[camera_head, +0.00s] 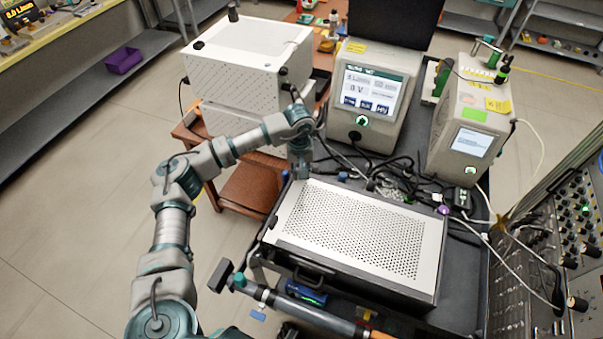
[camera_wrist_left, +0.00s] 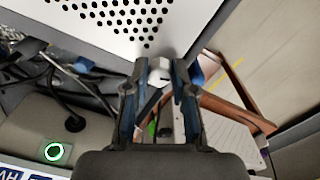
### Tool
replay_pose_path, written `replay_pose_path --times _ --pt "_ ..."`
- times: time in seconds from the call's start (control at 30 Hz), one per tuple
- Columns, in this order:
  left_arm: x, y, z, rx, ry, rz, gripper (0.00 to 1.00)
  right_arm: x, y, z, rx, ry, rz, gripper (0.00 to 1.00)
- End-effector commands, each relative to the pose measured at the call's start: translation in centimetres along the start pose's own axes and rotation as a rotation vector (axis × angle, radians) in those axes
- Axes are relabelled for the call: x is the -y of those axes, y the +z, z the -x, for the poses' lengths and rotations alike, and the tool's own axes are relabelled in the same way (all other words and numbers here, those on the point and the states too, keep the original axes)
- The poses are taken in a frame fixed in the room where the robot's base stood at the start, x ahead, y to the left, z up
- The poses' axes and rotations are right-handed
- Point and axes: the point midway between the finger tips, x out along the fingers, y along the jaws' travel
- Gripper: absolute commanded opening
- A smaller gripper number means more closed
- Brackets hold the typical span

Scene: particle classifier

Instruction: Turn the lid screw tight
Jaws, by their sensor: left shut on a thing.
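The lid (camera_head: 345,225) is a white perforated plate in a dark frame, on top of a box-shaped device on the cart. It also shows in the wrist view (camera_wrist_left: 95,25), with its corner just beyond my fingers. My left gripper (camera_head: 301,172) points down at the lid's far left corner. In the wrist view its two fingers (camera_wrist_left: 160,80) are closed around a small pale screw (camera_wrist_left: 160,68) at the lid's edge. The screw is hidden by the gripper in the head view, and its tightness cannot be told. My right gripper is not in view.
A white box (camera_head: 245,65) stands behind my left arm. A screen unit (camera_head: 365,95) and a grey device (camera_head: 468,125) stand behind the lid, with cables (camera_head: 400,175) between. A knob panel (camera_head: 570,225) is at right. Open floor (camera_head: 75,190) lies left.

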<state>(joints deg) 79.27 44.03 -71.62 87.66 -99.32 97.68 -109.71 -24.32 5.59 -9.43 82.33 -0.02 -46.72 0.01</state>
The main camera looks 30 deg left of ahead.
Motion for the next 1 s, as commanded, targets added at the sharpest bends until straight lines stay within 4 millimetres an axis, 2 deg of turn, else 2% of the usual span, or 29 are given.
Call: replay_pose_path --times 0.4,0.9,0.93,1.0 --pt "0.0 -0.3 0.1 -0.005 0.003 -0.165 0.00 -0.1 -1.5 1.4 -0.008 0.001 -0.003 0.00" --pt "0.0 -0.3 0.2 -0.006 0.004 -0.182 0.00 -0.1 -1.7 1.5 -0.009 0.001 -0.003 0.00" --pt "0.0 -0.3 0.2 -0.006 0.004 -0.182 0.28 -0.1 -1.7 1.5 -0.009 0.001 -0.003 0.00" --pt "0.0 -0.3 0.2 -0.005 0.004 -0.182 0.45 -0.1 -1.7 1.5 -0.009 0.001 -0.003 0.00"
